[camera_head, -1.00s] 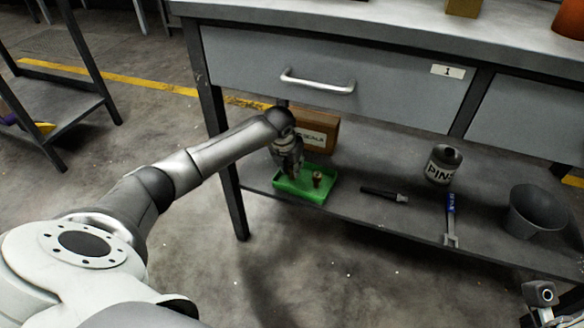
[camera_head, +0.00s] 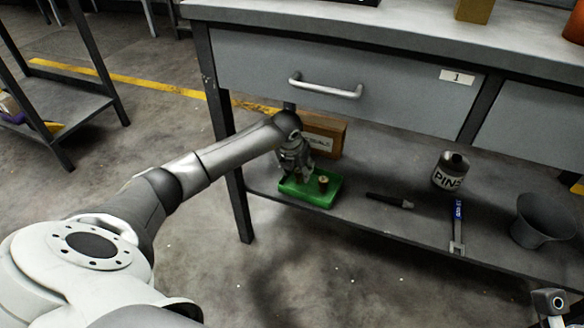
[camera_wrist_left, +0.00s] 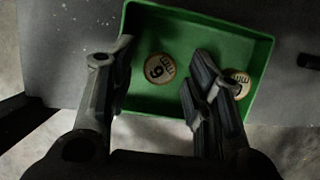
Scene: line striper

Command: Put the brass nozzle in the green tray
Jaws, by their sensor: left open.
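The green tray (camera_head: 331,199) sits on the lower shelf at its left end. A small brass nozzle (camera_head: 323,182) stands in the tray, on its right side. One piece (camera_wrist_left: 160,68) shows between my left fingers; the other (camera_wrist_left: 240,78) is partly hidden behind the right-hand finger. My left gripper (camera_head: 298,180) is over the tray's left part, with its fingers (camera_wrist_left: 155,85) open. I cannot tell how far above the tray floor the fingertips are. My right gripper's fingers are not in view.
The drawer and bench top (camera_head: 400,28) overhang the shelf.

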